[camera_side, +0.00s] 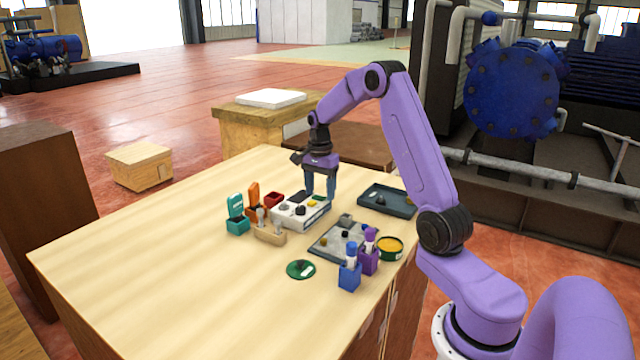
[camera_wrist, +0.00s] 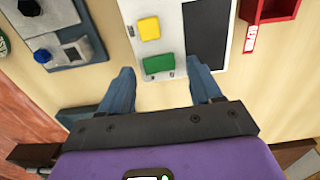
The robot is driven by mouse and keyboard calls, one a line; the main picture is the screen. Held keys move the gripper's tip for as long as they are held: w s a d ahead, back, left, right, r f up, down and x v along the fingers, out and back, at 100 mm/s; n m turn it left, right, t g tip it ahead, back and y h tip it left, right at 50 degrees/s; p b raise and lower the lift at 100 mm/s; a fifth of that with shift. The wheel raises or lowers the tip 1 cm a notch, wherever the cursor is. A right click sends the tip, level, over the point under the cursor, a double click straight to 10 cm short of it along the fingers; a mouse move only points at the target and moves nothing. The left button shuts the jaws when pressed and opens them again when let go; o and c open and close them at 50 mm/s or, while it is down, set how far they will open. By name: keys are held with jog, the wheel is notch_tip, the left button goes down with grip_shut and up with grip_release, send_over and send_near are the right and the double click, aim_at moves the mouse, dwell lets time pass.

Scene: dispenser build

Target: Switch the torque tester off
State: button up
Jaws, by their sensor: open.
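A white box with a dark screen, which looks like the torque tester (camera_side: 290,219), stands among the items on the table. In the wrist view the torque tester (camera_wrist: 175,25) shows a yellow button (camera_wrist: 149,28), a green button (camera_wrist: 158,64) and the dark screen (camera_wrist: 207,33). In the side view it also has dark knobs on top. My gripper (camera_side: 320,192) is over the box's far right end, fingers pointing down. In the wrist view my gripper (camera_wrist: 163,78) is open and empty, its blue-grey fingertips on either side of the green button. Contact cannot be told.
A grey board (camera_side: 330,248) with small parts lies in front of the box. A dark tray (camera_side: 387,207) is to the right. Teal, orange and red (camera_side: 274,199) holders stand to the left. Blue and purple holders (camera_side: 349,277) are near the front. The table's left side is clear.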

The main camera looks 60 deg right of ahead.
aim_at(319, 196)
notch_tip(319, 196, up, 17)
jog(key=shift+r, duration=0.2)
dwell(0.4)
jog(key=shift+w, duration=0.1)
